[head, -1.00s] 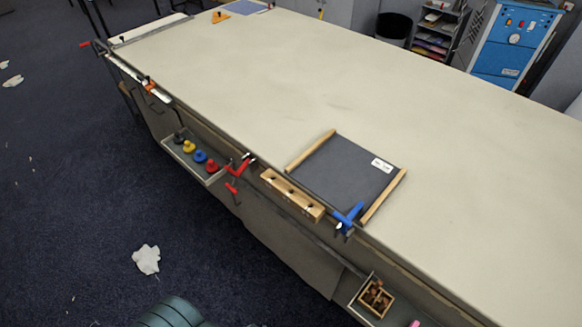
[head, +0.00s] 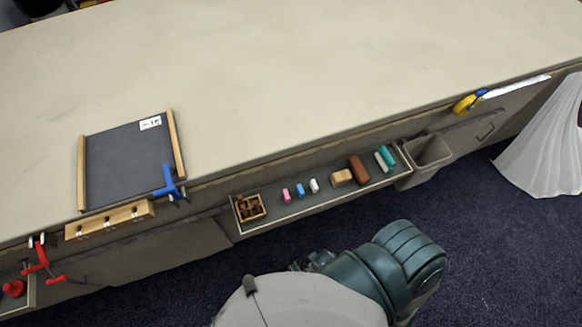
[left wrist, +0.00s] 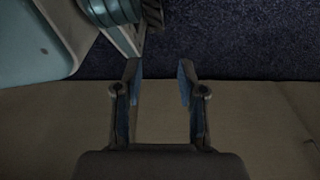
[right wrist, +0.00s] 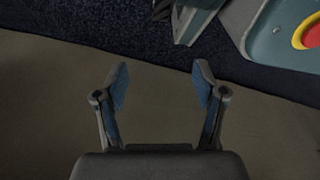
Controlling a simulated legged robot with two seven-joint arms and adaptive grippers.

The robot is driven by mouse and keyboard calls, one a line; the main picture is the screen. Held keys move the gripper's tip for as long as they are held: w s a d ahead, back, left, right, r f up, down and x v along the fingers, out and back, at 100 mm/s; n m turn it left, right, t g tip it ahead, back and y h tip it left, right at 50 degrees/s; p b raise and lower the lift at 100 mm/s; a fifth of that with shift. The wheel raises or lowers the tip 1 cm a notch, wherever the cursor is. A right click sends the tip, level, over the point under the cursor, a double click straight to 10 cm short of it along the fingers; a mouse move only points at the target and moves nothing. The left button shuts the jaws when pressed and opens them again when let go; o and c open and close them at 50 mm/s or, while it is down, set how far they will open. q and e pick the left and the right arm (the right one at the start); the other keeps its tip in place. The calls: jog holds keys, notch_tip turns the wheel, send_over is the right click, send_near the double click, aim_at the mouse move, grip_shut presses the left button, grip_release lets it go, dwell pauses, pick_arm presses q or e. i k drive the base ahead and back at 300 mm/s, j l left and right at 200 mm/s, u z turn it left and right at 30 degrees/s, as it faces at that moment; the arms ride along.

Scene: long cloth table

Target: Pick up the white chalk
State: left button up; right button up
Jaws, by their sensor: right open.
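The white chalk (head: 314,185) is a short white stick in the shelf tray on the table's front side. It lies to the right of the blue chalk (head: 300,190) and the pink chalk (head: 286,195). My left gripper (left wrist: 158,70) shows only in its wrist view, with its two fingers apart and nothing between them. My right gripper (right wrist: 160,72) shows only in its wrist view, also open and empty. Neither wrist view shows the chalk.
The shelf tray (head: 275,215) also holds a wooden box (head: 249,207), a tan block (head: 342,177), a brown block (head: 359,169) and teal pieces (head: 385,158). A grey bin (head: 428,153) hangs at its right. A slate board (head: 128,165) lies on the table (head: 300,70).

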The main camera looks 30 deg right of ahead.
aim_at(314, 187)
jog(key=z, duration=1.3)
